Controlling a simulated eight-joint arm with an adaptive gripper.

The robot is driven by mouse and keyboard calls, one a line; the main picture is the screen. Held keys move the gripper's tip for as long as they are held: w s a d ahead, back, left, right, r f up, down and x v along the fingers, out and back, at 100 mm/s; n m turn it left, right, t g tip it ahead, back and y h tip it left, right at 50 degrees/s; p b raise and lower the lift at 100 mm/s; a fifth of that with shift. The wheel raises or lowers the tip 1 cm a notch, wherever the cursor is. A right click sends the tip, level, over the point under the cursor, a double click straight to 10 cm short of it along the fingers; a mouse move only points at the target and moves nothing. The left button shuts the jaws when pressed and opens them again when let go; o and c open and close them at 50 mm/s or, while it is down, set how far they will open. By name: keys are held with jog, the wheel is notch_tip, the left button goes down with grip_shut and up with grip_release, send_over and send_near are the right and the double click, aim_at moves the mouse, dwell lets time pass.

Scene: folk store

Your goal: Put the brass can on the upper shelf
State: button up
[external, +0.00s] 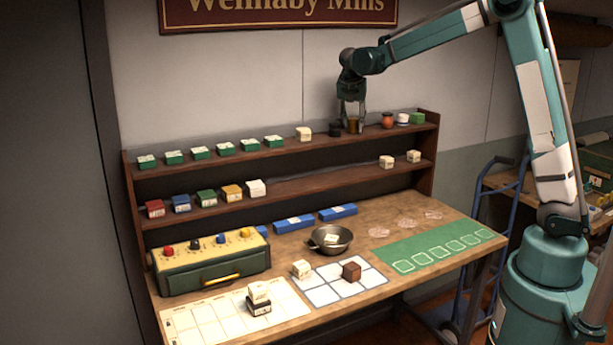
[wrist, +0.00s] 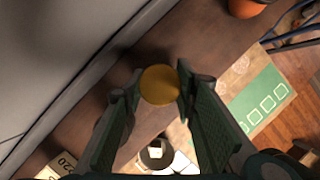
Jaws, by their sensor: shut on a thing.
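The brass can (external: 354,126) is at the upper shelf (external: 300,145), upright, between a small black can and a red-orange pot. In the external view its base is level with the things standing there; I cannot tell if it touches the board. My gripper (external: 353,108) points down from above and is shut on the can. In the wrist view the can's round golden top (wrist: 160,85) lies between the two fingers of my gripper (wrist: 159,82). Its sides are mostly hidden there.
The black can (external: 335,130) stands close on the left, the red-orange pot (external: 387,120) on the right, then a white jar (external: 403,118) and a green box (external: 417,118). The wall is close behind. A metal bowl (external: 330,239) stands on the bench below.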

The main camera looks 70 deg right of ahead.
jog(key=shift+f, duration=0.2)
jog(key=o, duration=0.9)
jog(key=shift+o, duration=0.2)
jog(key=shift+r, duration=0.15)
jog(key=v, duration=1.2)
jog(key=shift+b, duration=0.3)
jog(key=shift+a, duration=0.1)
